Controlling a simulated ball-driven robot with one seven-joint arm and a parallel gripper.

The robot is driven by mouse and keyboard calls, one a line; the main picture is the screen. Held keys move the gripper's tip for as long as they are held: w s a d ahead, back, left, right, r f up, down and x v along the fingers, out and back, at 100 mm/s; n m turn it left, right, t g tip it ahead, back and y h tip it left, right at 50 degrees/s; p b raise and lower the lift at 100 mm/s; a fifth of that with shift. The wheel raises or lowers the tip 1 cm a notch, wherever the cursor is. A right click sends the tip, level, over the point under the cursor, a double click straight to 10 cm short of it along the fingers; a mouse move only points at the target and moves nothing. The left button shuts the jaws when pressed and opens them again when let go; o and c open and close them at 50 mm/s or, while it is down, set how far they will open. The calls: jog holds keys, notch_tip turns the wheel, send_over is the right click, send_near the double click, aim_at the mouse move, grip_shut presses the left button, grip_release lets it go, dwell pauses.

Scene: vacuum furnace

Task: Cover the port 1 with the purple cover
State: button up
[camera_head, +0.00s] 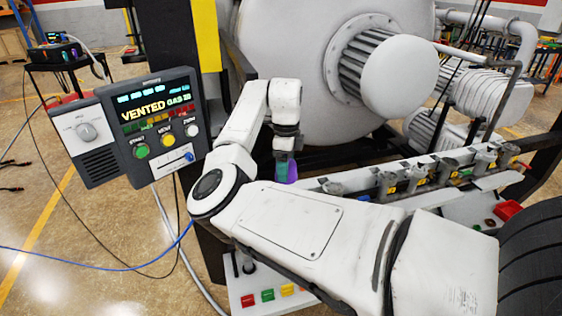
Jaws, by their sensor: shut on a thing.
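My gripper (286,163) points down just beyond my forearm, in the middle of the view. It is shut on the purple cover (292,172), of which only a small part shows beside a teal-looking piece at the fingers. The cover is held near the left end of a light rail (360,188) that carries a row of grey metal ports. One port (387,181) has a yellow label beside it. The number on each label is too small to read, so I cannot tell which is port 1. My arm hides part of the rail's left end and the space below the cover.
A control panel (152,125) reading "VENTED" stands at the left. The large white furnace vessel (300,50) is behind the gripper. A white lower shelf (237,287) holds red, green and yellow pieces at the bottom. A red piece (507,211) lies at the right. Cables cross the left floor.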

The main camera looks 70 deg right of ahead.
jog(key=shift+f, duration=0.25)
jog(key=shift+f+b, duration=3.05)
jog(key=shift+f, duration=1.2)
jog(key=o, duration=1.1)
notch_tip(320, 180, up, 11)
jog(key=shift+f+b, duration=0.15)
jog(key=shift+b, duration=0.95)
